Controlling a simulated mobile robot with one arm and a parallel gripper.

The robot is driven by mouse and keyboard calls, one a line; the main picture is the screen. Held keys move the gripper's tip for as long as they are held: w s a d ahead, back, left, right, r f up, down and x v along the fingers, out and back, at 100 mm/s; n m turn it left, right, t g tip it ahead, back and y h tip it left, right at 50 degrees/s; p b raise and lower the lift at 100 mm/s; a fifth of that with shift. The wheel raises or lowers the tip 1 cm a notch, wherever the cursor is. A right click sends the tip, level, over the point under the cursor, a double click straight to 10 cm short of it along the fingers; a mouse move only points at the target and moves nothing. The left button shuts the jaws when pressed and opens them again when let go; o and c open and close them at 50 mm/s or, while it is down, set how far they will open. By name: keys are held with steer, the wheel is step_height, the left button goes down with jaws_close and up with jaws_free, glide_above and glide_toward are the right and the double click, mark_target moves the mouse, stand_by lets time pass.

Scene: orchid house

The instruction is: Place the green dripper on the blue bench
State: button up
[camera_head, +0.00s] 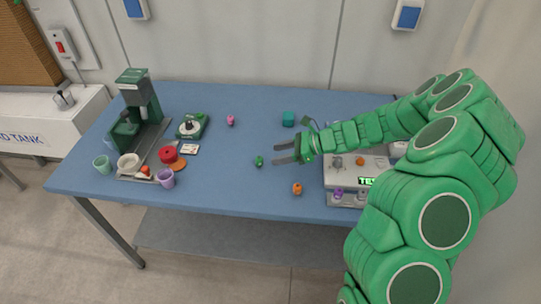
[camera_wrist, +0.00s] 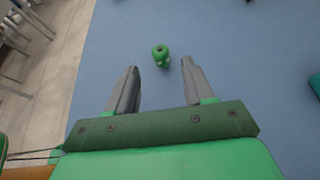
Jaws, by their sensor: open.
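The small green dripper (camera_head: 259,161) stands on the blue bench (camera_head: 225,185) near the middle of its top. In the wrist view the dripper (camera_wrist: 160,56) is a rounded green piece with a dark spot on top. My gripper (camera_head: 275,154) is open and empty, its grey fingers pointing left toward the dripper. In the wrist view the dripper lies just beyond the fingertips of my gripper (camera_wrist: 159,66), about centred between them. No contact shows. The bench (camera_wrist: 230,60) also fills most of the wrist view.
An orange piece (camera_head: 297,188), a pink piece (camera_head: 230,120) and a teal cube (camera_head: 288,119) stand apart on the bench. A grey device (camera_head: 345,176) is at right under my arm. A green machine (camera_head: 138,95), cups and a red pot (camera_head: 168,155) crowd the left.

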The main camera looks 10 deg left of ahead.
steer(key=shift+v, duration=2.85)
